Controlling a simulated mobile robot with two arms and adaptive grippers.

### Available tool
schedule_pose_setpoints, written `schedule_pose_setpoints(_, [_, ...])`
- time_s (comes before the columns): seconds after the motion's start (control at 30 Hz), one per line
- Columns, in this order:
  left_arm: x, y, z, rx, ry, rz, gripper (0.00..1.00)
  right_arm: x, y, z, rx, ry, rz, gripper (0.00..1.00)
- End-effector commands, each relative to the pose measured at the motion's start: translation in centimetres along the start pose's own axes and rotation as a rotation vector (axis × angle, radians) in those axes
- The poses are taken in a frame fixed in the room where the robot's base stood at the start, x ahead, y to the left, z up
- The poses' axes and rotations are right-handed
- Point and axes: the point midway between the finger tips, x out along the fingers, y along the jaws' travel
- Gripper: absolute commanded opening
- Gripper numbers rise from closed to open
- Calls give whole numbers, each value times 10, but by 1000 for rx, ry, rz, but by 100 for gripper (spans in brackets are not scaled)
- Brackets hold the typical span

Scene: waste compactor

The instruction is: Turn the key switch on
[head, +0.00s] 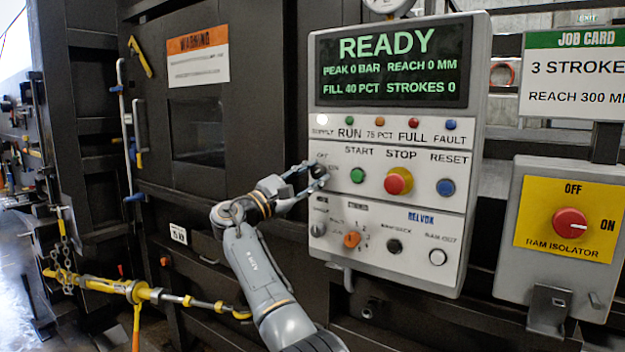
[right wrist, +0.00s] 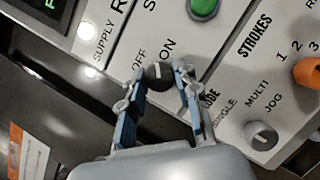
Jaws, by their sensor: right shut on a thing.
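The key switch (right wrist: 159,78) is a dark round knob with a white line, on the white control panel (head: 465,200) below the words OFF and ON. In the right wrist view its line points up the picture, roughly between the two words. My right gripper (head: 318,174) reaches it from the left, with blue-padded fingers on either side of the knob; the fingers (right wrist: 155,80) are shut on it. In the head view the fingers partly hide the switch. My left gripper is not in view.
Close by are the green start button (head: 357,175), red stop button (head: 398,181), blue reset button (head: 445,187) and orange strokes selector (head: 352,239). The display (head: 390,65) reads READY and the supply lamp (head: 322,119) glows white. A ram isolator box (head: 570,185) stands right.

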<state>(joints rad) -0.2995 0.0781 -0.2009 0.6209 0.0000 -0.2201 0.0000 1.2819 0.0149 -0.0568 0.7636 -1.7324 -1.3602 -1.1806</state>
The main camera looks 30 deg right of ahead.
Motion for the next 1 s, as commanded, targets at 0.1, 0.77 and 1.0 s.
schedule_pose_setpoints(0.1, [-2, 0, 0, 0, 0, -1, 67, 1, 2, 1, 51, 0, -20, 0])
schedule_pose_setpoints(0.77, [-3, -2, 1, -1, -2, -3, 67, 1, 2, 1, 119, -2, -45, 0])
schedule_pose_setpoints(1.0, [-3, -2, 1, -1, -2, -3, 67, 1, 2, 0, 117, -2, -45, 54])
